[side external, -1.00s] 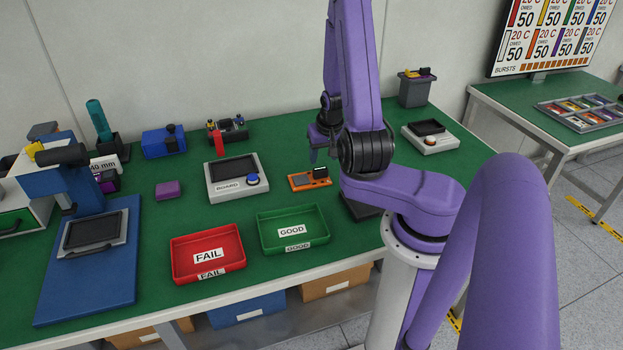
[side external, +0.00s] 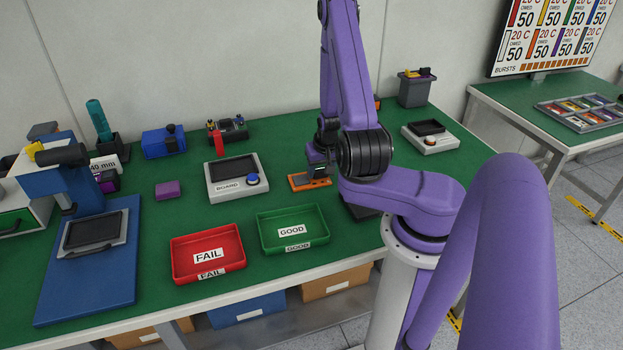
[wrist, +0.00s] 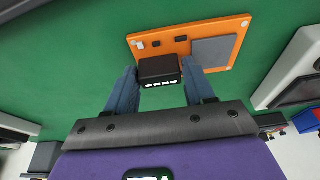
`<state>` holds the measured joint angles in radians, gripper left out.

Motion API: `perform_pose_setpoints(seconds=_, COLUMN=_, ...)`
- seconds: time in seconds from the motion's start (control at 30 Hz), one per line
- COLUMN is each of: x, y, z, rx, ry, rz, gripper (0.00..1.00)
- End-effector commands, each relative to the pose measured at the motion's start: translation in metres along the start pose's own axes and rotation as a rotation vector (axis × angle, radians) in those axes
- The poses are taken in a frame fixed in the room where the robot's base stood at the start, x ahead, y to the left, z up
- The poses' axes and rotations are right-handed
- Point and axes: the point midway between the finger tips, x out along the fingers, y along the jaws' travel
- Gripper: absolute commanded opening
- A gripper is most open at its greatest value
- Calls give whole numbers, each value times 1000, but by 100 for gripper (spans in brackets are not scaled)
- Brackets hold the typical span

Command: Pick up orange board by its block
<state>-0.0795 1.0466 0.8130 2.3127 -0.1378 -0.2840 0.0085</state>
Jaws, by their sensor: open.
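The orange board (side external: 302,183) lies flat on the green table, right of the grey BOARD fixture. In the wrist view the orange board (wrist: 232,34) carries a black block (wrist: 160,70) at its near edge, a grey square plate and small dark parts. My gripper (side external: 318,172) is low at the board's block end. In the wrist view my gripper (wrist: 160,78) is open, with one finger on each side of the black block. I cannot tell whether either finger touches it. In the side view the gripper mostly hides the block.
The grey BOARD fixture (side external: 212,192) with a blue button stands to the left. A green GOOD tray (side external: 266,240) and a red FAIL tray (side external: 180,262) lie nearer the front edge. A second grey fixture (side external: 440,143) stands at the right. Green table around the board is clear.

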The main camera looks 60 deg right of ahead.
Motion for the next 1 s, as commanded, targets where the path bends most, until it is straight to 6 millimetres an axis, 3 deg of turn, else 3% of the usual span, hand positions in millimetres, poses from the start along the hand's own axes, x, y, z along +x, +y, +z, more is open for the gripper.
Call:
perform_pose_setpoints(seconds=0.17, x=0, y=0, z=0, rx=0, ry=1, rz=0, gripper=50)
perform_pose_setpoints(seconds=0.27, x=0, y=0, z=0, rx=0, ry=0, rz=0, gripper=17)
perform_pose_setpoints(seconds=0.3, x=0, y=0, z=0, rx=0, ry=0, rz=0, gripper=13)
perform_pose_setpoints(seconds=0.77, x=-7, y=0, z=-3, rx=-1, ry=2, rz=0, gripper=13)
perform_pose_setpoints(seconds=1.0, x=-30, y=0, z=-11, rx=-1, ry=6, rz=1, gripper=13)
